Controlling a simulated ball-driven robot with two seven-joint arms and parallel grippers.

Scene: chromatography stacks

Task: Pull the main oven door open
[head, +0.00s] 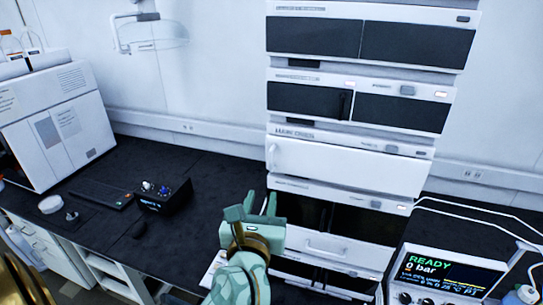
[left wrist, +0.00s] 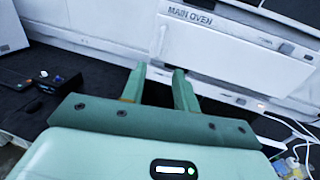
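The main oven (head: 350,165) is a white module in the middle of the instrument stack, and its door looks shut. In the left wrist view the door (left wrist: 225,52) carries the label MAIN OVEN. A small upright handle (left wrist: 162,40) sits at the door's left edge; it shows faintly in the head view (head: 272,156). My left gripper (head: 259,205) is below and in front of the oven's left side. Its two fingers (left wrist: 158,80) are apart with nothing between them, pointing toward the lower left of the door, not touching the handle. My right gripper is not in view.
Dark-fronted modules stand above and below the oven; a lower one (head: 327,246) has a pale bar handle. A READY display (head: 450,272) and white tubes are at right. A black box (head: 165,196) and white instrument (head: 55,125) stand left. The bench between is mostly clear.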

